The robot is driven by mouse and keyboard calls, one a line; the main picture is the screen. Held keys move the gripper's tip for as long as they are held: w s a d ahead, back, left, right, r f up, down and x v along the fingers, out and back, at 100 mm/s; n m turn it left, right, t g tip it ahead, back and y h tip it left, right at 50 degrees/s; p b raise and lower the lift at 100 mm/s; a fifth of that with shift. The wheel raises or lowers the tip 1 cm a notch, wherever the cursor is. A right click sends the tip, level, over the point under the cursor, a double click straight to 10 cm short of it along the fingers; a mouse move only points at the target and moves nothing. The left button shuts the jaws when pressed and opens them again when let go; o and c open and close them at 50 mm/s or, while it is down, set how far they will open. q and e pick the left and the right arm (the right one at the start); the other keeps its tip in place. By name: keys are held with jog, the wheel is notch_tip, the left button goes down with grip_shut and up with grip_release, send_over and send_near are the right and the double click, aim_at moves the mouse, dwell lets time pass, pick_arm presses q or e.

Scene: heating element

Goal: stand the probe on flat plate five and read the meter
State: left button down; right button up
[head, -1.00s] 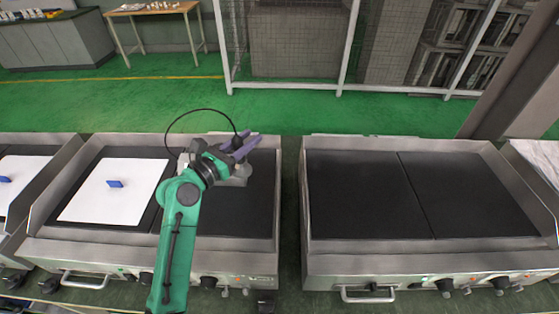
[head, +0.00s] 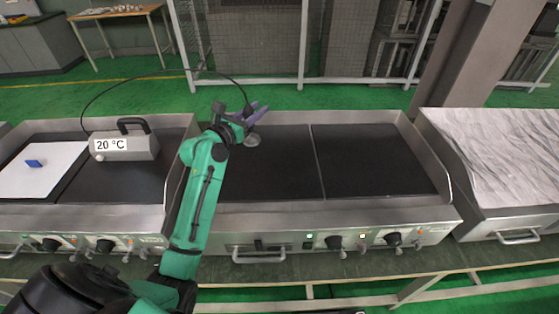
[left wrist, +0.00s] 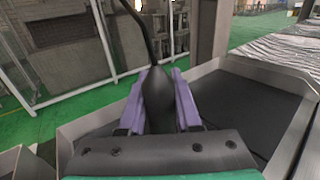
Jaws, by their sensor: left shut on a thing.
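My left gripper (head: 256,112) is shut on the probe, whose dark handle (left wrist: 157,92) stands between the purple fingers in the left wrist view. The probe's round grey foot (head: 252,140) shows below the fingers, over the back of the left dark plate (head: 275,175) of the right griddle. I cannot tell whether the foot touches the plate. A black cable (head: 165,76) arcs from the probe to the grey meter (head: 135,146), which reads 20 °C. The meter stands on the neighbouring griddle to the left. No plate numbers are legible. My right gripper is not in view.
The right griddle's right plate (head: 375,160) is bare. A white sheet with a blue block (head: 34,163) lies on the left griddle. A ribbed, pale grey surface (head: 490,150) is at the right. Raised metal walls edge the griddles.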

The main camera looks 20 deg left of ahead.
pick_arm(q)
notch_tip(320, 180, down, 16)
jog(key=b, duration=0.5)
jog(key=shift+a, duration=0.15)
jog(key=shift+r, duration=0.1)
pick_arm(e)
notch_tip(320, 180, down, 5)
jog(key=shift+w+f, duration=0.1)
pick_arm(q)
jog(key=c, duration=1)
grip_release()
jog(key=shift+f, duration=0.2)
jog(key=o, duration=0.4)
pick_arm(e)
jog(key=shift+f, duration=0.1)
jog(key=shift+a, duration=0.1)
